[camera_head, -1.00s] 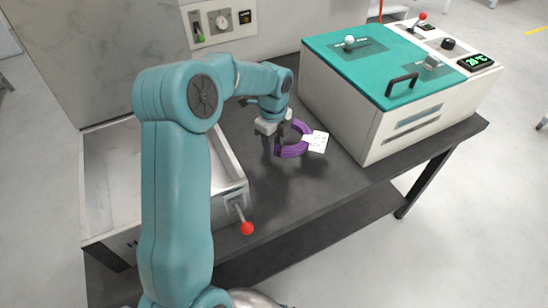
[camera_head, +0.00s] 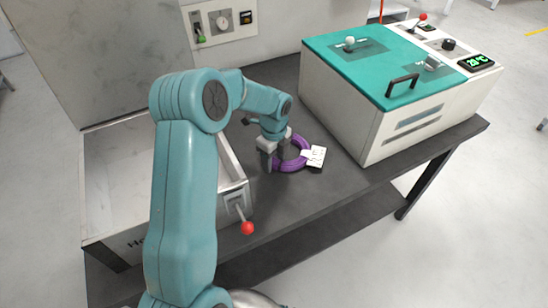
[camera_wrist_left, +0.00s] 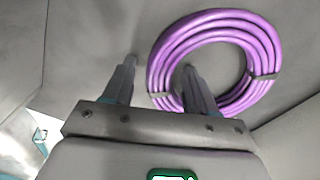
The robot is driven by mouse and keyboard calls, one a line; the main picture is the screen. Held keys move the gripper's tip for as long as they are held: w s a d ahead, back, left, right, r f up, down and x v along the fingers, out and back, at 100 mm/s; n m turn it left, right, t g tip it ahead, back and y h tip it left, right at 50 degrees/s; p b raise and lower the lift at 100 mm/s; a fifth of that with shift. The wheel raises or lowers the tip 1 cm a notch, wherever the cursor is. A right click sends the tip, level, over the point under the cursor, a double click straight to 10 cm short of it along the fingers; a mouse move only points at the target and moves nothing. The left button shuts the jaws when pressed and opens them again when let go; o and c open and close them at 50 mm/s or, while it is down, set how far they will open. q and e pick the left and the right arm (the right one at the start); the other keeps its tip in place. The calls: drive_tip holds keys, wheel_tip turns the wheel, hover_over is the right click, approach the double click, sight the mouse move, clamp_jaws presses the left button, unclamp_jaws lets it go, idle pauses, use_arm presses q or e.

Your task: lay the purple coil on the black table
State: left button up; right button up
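The purple coil (camera_head: 290,162) lies flat on the black table (camera_head: 310,198), between the metal tray and the teal-lidded box. A white tag (camera_head: 315,156) is on its right side. My left gripper (camera_head: 276,162) is at the coil's left side, fingers pointing down. In the left wrist view the gripper (camera_wrist_left: 158,75) is open. One finger is outside the ring and the other reaches over its opening, with the band of the coil (camera_wrist_left: 215,24) between them. A gap shows between the outer finger and the coil. My right gripper is out of view.
A metal tray (camera_head: 236,178) with a red-knobbed lever (camera_head: 247,228) stands to the left. A white box with a teal lid (camera_head: 345,75) stands to the right. A wall panel (camera_head: 222,22) is behind. The table's front strip is clear.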

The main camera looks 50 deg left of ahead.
use_arm(q)
drive_tip(key=shift+r, duration=0.15)
wheel_tip(320, 180, up, 12)
idle(0.5)
idle(0.3)
